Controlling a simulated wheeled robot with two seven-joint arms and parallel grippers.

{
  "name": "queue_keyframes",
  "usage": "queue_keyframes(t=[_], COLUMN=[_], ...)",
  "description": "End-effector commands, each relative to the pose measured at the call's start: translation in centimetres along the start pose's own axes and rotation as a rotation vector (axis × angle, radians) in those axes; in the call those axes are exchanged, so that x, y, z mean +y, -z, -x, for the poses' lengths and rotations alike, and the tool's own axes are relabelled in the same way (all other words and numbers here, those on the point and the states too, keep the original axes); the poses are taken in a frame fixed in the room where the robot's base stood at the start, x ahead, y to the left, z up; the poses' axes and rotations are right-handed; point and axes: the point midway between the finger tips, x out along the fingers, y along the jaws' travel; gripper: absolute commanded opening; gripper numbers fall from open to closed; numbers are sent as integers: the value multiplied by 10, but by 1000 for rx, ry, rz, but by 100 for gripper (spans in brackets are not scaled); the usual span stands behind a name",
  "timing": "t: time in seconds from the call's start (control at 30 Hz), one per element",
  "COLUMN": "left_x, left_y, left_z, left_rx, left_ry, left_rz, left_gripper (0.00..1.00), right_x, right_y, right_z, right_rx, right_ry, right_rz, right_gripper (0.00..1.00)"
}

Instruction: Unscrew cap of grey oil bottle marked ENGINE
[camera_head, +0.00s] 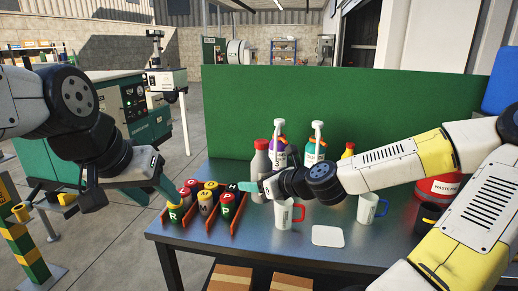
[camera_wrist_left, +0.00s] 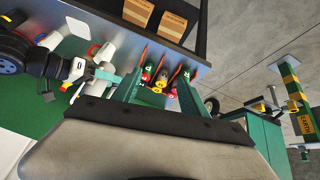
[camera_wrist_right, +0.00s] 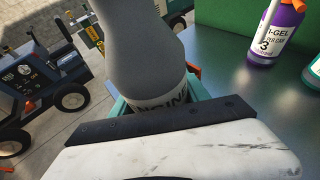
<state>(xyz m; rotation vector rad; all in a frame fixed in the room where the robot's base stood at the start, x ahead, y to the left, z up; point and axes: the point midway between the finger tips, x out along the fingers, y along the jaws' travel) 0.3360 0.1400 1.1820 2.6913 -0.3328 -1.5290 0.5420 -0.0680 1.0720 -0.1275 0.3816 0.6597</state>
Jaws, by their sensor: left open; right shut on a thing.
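My right gripper (camera_head: 248,187) is shut on the bottle's lower body. My left gripper (camera_head: 171,187) is open and empty above the can rack at the table's left end, apart from the bottle. Its open fingers also show in the left wrist view (camera_wrist_left: 158,85).
A rack of lettered cans (camera_head: 207,226) stands left of the bottle. Two pump bottles, one purple (camera_head: 279,152) and one teal-labelled (camera_head: 316,150), stand behind. A red-handled mug (camera_head: 287,214), a blue-handled mug (camera_head: 368,208) and a white coaster (camera_head: 328,236) are at right. A green panel (camera_head: 340,110) closes the back.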

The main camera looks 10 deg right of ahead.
Motion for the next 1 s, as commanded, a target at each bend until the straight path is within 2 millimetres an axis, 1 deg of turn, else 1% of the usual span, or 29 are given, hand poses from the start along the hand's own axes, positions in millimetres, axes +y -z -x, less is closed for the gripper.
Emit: queue_keyframes(t=[0.07, 0.17, 0.3, 0.37, 0.4, 0.47, 0.6, 0.67, 0.8, 0.9, 1.0], left_x=[4, 12, 27, 36, 42, 52, 80, 95, 133, 160, 183], left_y=[18, 47, 93, 112, 124, 142, 178, 191, 216, 227, 233], left_z=[3, 7, 8, 7, 5, 2, -8, -14, -28, -37, -44], left_rx=[-27, -73, -142, -170, -187, -211, -263, -284, -328, -353, -373], left_ry=[-20, -58, -124, -155, -177, -210, -294, -334, -431, -499, -557], left_rz=[-103, -302, -636, -781, -878, -1024, -1367, -1515, -1853, -2065, -2234], left_gripper=[51, 51, 51, 51, 51, 51, 51, 51, 51, 51, 51], right_x=[0, 0, -1, -1, -1, -1, -1, -1, -1, -1, -1], right_y=[0, 0, 0, 0, 0, 0, 0, 0, 0, 0, 0], right_z=[0, 0, 0, 0, 0, 0, 0, 0, 0, 0, 0], right_rx=[-1, 0, 0, 0, 0, 0, 0, 0, 0, 0, 0], right_ry=[0, 1, 2, 2, 2, 2, 2, 2, 3, 3, 3], right_rz=[0, 0, -1, -1, -1, -1, -1, -1, -1, -1, -1], right_gripper=[0, 0, 0, 0, 0, 0, 0, 0, 0, 0, 0])
